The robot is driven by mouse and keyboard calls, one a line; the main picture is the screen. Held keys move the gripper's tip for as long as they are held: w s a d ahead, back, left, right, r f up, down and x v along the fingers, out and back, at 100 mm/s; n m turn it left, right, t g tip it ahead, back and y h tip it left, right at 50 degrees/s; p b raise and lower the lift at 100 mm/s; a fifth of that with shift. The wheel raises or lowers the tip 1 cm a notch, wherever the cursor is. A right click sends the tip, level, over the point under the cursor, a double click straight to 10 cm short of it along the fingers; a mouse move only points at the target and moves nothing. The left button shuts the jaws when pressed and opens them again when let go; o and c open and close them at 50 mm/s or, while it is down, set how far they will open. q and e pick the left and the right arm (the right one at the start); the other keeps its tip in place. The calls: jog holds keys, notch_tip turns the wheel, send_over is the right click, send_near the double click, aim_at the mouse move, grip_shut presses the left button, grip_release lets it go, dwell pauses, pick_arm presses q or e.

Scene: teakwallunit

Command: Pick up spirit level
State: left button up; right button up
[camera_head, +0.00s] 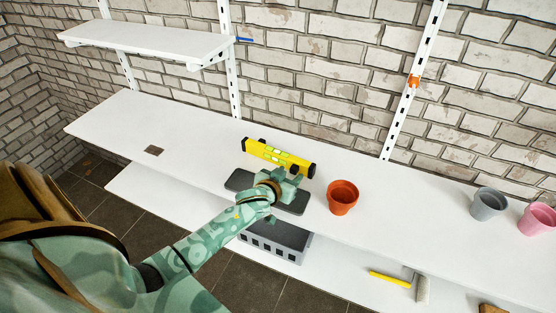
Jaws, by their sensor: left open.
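The fingers overlap the level's front edge in the picture. I cannot tell whether they touch it. My right gripper is not in view.
An orange pot (342,197) stands right of the tray. A grey pot (488,203) and a pink pot (538,218) stand farther right. A small brown square (154,151) lies on the left.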

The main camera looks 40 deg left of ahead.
pick_arm(q)
jog(key=shift+w+f, duration=0.2)
jog(key=shift+w, duration=0.3)
jog(key=shift+r, duration=0.1)
jog(key=shift+c, duration=0.6)
jog(key=c, duration=0.9)
jog(key=shift+r, duration=0.15)
